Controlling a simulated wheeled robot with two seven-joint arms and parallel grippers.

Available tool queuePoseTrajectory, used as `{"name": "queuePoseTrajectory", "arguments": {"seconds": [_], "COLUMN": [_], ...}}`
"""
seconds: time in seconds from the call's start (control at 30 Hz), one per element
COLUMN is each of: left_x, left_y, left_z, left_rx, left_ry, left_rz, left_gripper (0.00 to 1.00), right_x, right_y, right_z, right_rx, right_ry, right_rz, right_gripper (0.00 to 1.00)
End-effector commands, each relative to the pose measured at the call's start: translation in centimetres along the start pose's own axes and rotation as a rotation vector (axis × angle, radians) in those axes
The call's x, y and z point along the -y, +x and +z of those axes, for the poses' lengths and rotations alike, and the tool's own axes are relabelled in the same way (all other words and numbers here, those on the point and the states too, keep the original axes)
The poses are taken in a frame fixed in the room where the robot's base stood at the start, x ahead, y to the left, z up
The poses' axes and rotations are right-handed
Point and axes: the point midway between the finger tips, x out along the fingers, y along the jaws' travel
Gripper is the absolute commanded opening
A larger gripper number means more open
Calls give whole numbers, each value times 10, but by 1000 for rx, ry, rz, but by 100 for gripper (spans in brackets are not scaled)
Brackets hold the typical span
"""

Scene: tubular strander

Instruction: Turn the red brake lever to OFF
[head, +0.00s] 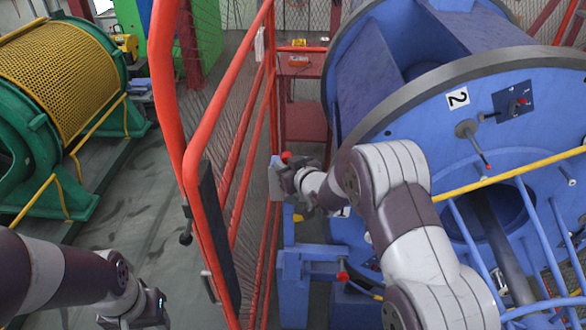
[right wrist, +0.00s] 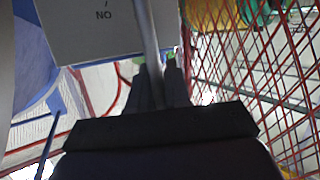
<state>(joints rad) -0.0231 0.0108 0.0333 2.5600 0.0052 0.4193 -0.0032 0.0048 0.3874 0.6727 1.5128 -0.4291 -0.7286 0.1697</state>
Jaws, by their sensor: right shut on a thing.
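The red knob (head: 286,156) of the brake lever shows just above my right gripper (head: 290,181) in the head view, beside a grey plate (head: 274,181) at the open cage door. In the right wrist view, my right gripper (right wrist: 158,85) is shut on the lever's grey rod (right wrist: 148,35). The rod runs up out of the picture, so its knob is hidden there. Behind it is the pale plate (right wrist: 85,28), with letters that read "NO", which fits an upside-down "ON". My left gripper (head: 150,312) is low at the left, apart from the lever; its jaws are unclear.
A red mesh door (head: 215,130) stands close left of the lever. A large blue drum machine (head: 400,110) marked 2, with a yellow rail (head: 515,174), is at the right. A green machine with a yellow mesh cover (head: 62,70) is at the left. Grey floor (head: 140,215) between is clear.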

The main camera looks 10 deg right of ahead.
Motion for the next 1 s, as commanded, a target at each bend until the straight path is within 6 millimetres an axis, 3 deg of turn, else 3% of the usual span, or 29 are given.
{"name": "queuePoseTrajectory", "arguments": {"seconds": [0.03, 0.73, 0.77, 0.8, 0.83, 1.0], "left_x": [0, 0, 0, 0, 0, 0], "left_y": [4, 10, 10, 9, 9, 10], "left_z": [0, 1, 1, 1, 1, 1], "left_rx": [0, 0, 0, 0, 0, 0], "left_ry": [0, 0, 0, 0, 0, 0], "left_rz": [0, 0, 0, 0, 0, 0], "left_gripper": [43, 43, 43, 43, 43, 43], "right_x": [0, 7, 7, 7, 7, 8], "right_y": [3, 7, 7, 7, 7, 7], "right_z": [-14, -17, -17, -17, -17, -15], "right_rx": [-23, 24, 24, 24, 24, 27], "right_ry": [-20, -88, -88, -88, -88, -87], "right_rz": [9, 26, 26, 26, 26, 26], "right_gripper": [0, 0, 20, 34, 38, 38]}}
